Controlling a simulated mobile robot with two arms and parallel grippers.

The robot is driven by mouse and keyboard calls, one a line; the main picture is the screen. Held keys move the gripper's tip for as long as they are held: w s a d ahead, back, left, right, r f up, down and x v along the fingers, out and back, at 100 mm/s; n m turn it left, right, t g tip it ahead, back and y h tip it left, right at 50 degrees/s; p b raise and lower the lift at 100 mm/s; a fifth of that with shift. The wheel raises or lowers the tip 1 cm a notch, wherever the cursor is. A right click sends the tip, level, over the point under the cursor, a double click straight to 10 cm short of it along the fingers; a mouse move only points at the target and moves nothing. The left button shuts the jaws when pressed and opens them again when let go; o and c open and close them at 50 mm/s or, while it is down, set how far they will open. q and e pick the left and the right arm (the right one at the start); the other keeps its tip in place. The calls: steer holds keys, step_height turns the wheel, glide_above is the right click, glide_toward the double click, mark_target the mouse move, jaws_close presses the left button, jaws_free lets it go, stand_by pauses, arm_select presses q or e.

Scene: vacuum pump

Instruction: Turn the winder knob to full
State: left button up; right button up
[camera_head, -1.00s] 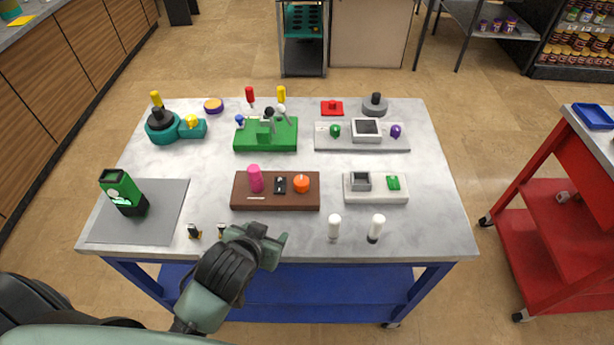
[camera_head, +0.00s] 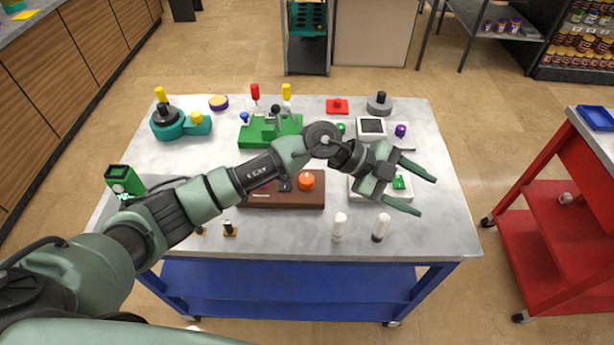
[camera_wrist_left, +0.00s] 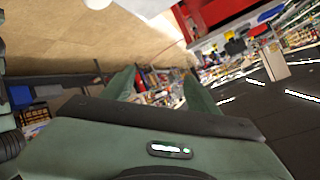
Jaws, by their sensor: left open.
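No label tells which control is the winder knob. An orange knob (camera_head: 306,181) stands on the brown base (camera_head: 280,202), below my left forearm. A purple knob (camera_head: 401,130) is at the right end of the grey panel with a screen (camera_head: 371,125). A grey disc with a black knob (camera_head: 380,102) stands at the back right. My left gripper (camera_head: 428,192) is open and empty above the right side of the table, partly covering the white box with a green button (camera_head: 399,182). In the left wrist view, my left gripper (camera_wrist_left: 160,84) points away over the room, with nothing between its fingers. My right gripper is not in view.
My left arm crosses above the table (camera_head: 440,225), covering part of the brown base. A green base with levers (camera_head: 258,131) and a teal device (camera_head: 182,128) are at the back left. Two white bottles (camera_head: 339,224) stand near the front edge. A red cart is at the right.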

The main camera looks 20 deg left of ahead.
arm_select(q)
steer(key=w+a+f+n+y, duration=0.1)
steer(key=w+a+f+y, duration=0.15)
steer(key=a, duration=0.35)
steer(key=w+a+f+y, duration=0.2)
steer(key=a+f+y, duration=0.1)
steer(key=a+y, duration=0.15)
steer(key=n+g+y, duration=0.1)
steer(key=n+y, duration=0.2)
steer(key=y, duration=0.3)
glide_above(307, 178)
steer(key=shift+a+r, duration=0.1)
steer(key=shift+s+f, duration=0.1)
steer(key=shift+f, duration=0.2)
step_height(307, 178, down, 6)
steer(key=p, duration=0.2)
steer(key=shift+p, duration=0.3)
steer(key=shift+f, duration=0.5)
jaws_close()
